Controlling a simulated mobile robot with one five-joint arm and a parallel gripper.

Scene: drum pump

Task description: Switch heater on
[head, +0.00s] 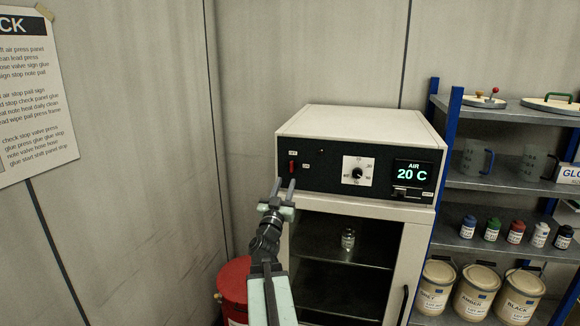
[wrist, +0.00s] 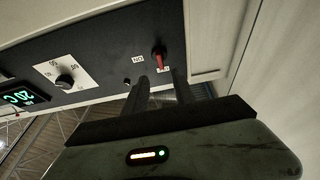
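The heater (head: 340,148) is a cream cabinet with a black control panel. Its red lever switch (head: 292,167) is at the panel's left and points toward the upper label, which seems to read OFF. An ON label is beside it. The switch also shows in the wrist view (wrist: 158,54). A dial (head: 357,172) and a display (head: 412,174) reading AIR 20 C are farther right. My gripper (head: 283,184) is open and empty, its fingers pointing at the panel just below the switch. In the wrist view the fingertips (wrist: 160,82) lie apart, near the switch; contact cannot be told.
A red drum (head: 234,288) stands left of the heater. A blue-framed shelf (head: 500,183) with bottles and tins is at the right. The wall holds a notice (head: 34,100) at left.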

